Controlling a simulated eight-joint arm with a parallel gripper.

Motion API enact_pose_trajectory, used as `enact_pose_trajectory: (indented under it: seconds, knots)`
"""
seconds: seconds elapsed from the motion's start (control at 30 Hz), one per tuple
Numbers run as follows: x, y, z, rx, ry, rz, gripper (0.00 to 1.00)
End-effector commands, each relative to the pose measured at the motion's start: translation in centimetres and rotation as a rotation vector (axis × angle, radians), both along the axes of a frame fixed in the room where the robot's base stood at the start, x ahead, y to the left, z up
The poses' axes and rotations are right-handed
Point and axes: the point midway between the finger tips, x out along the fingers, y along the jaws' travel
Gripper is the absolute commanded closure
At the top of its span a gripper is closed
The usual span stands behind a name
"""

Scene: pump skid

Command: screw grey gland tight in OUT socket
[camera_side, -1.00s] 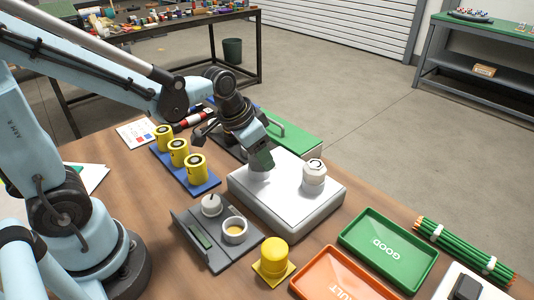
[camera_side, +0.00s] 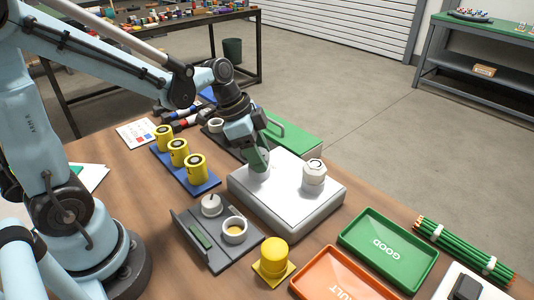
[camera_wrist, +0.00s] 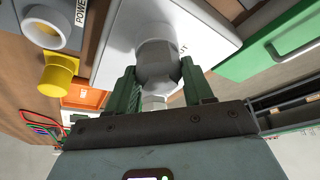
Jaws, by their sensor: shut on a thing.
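The grey gland (camera_wrist: 158,70) stands on the white box (camera_wrist: 112,52), beside printed letters that look like the end of "OUT". The box also shows in the side view (camera_side: 280,205). My gripper (camera_wrist: 160,85) has its green fingers on both sides of the gland and is shut on it. In the side view my gripper (camera_side: 259,168) reaches down to the left part of the box top and mostly hides the gland. I cannot tell how deep the gland sits in the socket. A second, white fitting (camera_side: 314,176) stands upright on the right part of the box.
A grey fixture (camera_side: 205,240) with round cups and a yellow cylinder (camera_side: 274,254) stand in front of the box. Yellow cylinders on a blue rack (camera_side: 205,186) are to the left. A green GOOD tray (camera_side: 365,264) and orange tray (camera_side: 322,285) lie at front right. A green case (camera_side: 295,138) lies behind.

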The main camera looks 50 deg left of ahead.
Motion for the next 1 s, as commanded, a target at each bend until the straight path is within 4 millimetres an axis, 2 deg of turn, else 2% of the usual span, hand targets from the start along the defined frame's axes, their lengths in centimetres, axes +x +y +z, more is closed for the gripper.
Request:
enact_pose_trajectory:
  seconds: [0.2, 0.4, 0.43, 0.6, 0.63, 1.0]
  knots:
    - [0.03, 0.03, -0.01, 0.001, 0.000, -0.158, 0.78]
    - [-0.02, 0.01, -0.01, 0.001, 0.000, -0.166, 0.78]
    - [-0.02, 0.00, -0.02, 0.001, 0.000, -0.165, 0.47]
    - [-0.02, 0.01, -0.01, 0.001, 0.000, -0.164, 0.21]
    - [-0.02, 0.00, -0.02, 0.001, 0.000, -0.164, 0.19]
    - [-0.08, 0.15, 0.37, 0.002, -0.001, -0.163, 0.19]
